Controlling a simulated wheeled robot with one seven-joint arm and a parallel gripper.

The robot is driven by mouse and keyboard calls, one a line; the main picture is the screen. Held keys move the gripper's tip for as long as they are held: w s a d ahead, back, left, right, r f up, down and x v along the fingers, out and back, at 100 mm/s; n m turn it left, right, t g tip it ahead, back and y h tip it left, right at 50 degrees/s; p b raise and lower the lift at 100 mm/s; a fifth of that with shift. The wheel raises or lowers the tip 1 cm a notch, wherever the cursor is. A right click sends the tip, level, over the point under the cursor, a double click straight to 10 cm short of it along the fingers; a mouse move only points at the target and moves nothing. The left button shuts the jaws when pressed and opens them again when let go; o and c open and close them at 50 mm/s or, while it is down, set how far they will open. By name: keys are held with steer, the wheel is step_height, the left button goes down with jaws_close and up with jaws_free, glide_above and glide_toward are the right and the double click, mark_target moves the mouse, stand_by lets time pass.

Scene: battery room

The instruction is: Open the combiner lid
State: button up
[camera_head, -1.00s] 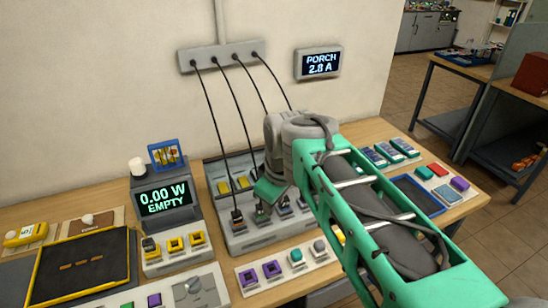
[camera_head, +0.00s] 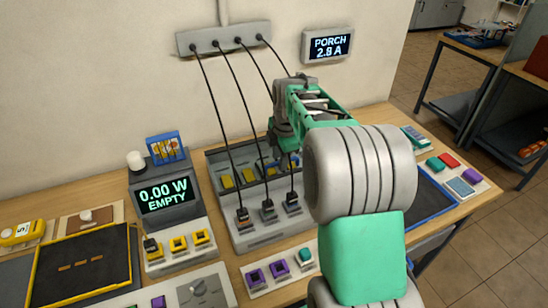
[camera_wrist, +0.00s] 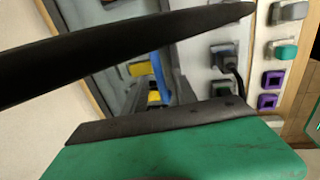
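The combiner appears to be the grey unit (camera_head: 262,238) on the bench, with black cables plugged into its front row. Its recessed back part holds yellow blocks (camera_head: 227,182) and blue pieces; these also show in the wrist view as yellow blocks (camera_wrist: 143,70). I cannot clearly make out a separate lid or its angle. My gripper (camera_head: 284,150) is over the unit's back right part and partly hides it. In the wrist view my gripper's two dark fingers (camera_wrist: 240,55) are wide apart, with nothing held between them. A plug (camera_wrist: 226,58) shows beyond the gap.
Cables hang from a wall strip (camera_head: 222,40) close by my gripper. A meter reading "0.00 W EMPTY" (camera_head: 164,196) stands left of the unit. A panel with purple sockets (camera_head: 266,276) lies in front. A blue-edged tray (camera_head: 432,197) is at right, partly behind my arm.

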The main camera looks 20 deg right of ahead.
jaws_close()
stand_by(0.3)
stand_by(1.1)
